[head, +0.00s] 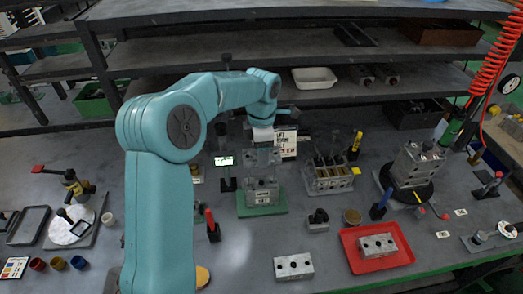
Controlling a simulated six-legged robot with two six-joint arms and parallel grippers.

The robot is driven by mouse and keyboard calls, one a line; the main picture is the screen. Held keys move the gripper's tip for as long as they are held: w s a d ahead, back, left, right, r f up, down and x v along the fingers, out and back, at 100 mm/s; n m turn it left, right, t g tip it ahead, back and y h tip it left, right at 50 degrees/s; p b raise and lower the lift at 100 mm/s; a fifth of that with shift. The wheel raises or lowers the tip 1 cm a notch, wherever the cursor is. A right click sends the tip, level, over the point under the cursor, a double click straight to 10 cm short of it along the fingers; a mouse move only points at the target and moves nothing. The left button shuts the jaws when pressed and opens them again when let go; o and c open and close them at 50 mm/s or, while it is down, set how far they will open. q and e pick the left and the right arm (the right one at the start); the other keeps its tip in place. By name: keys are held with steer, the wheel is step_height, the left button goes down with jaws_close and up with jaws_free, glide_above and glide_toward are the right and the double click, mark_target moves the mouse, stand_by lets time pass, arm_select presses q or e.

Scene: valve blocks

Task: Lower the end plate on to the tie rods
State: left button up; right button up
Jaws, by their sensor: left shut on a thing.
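My left arm comes in from the left and its gripper (263,141) points down over the middle of the bench. It is shut on a grey metal end plate (262,157), held above a valve block stack (262,190) on a green base (262,211). The stack carries a small label on its front. The tie rods are too small to make out clearly between the plate and the stack. I cannot tell whether the plate touches the rods. The fingertips are small and partly hidden by the wrist. My right gripper is not in view.
A block holder with several upright parts (328,178) stands right of the stack. A sign (286,143) stands behind. A red tray (400,257) holds a drilled block (378,246); another block (294,266) lies in front. A larger block (416,165) stands at right.

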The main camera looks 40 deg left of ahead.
arm_select(q)
steer(key=shift+f+b, duration=3.95)
steer(key=shift+f, duration=1.25)
steer(key=o, duration=1.3)
steer(key=shift+o, duration=0.2)
step_height(320, 180, up, 16)
steer(key=shift+r+p, duration=0.2)
steer(key=shift+p, duration=0.5)
